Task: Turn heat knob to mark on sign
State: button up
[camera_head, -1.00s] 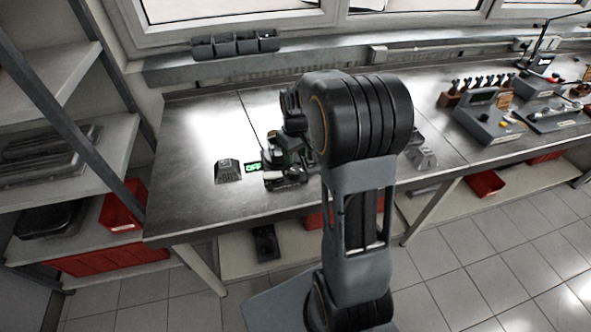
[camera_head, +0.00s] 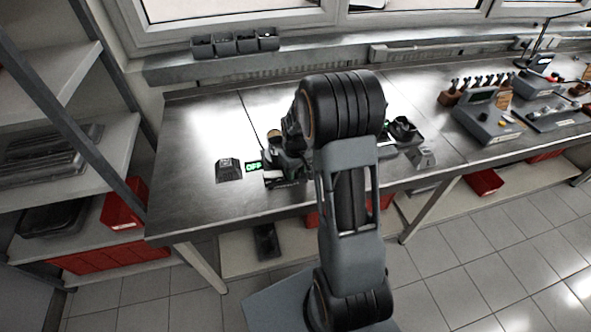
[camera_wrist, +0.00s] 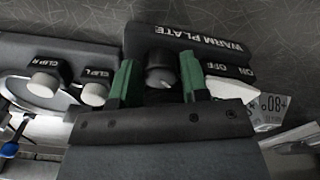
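In the wrist view a dark knob (camera_wrist: 159,70) with a light line sits on a dark panel (camera_wrist: 140,38) lettered WARM PLATE, OFF and ON. The lettering appears upside down. My gripper (camera_wrist: 160,78) has its two green fingers on either side of the knob, with gaps showing, so it looks open around it. A small sign (camera_wrist: 270,107), partly cut off by the panel, shows a number that looks like 80. In the head view my arm hides most of the panel; a green display (camera_head: 254,167) reading OFF is left of it.
In the wrist view, knobs marked CLIP R (camera_wrist: 45,84) and CLIP L (camera_wrist: 95,93) stand close on the left. In the head view a grey wedge-shaped block (camera_head: 228,170) is left of the display. More devices (camera_head: 487,122) are at the right. The bench's left part is clear.

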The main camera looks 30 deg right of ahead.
jog(key=c, duration=0.5)
jog(key=shift+c, duration=0.2)
jog(key=m+b, duration=0.1)
jog(key=m, duration=0.3)
jog(key=shift+b, duration=0.4)
jog(key=m+b, duration=0.1)
jog(key=m, duration=0.3)
jog(key=shift+m, duration=0.4)
jog(key=m+b, duration=0.1)
jog(key=m, duration=0.4)
jog(key=shift+b, duration=0.3)
jog(key=m+b, duration=0.1)
jog(key=m, duration=0.5)
jog(key=shift+r, duration=0.1)
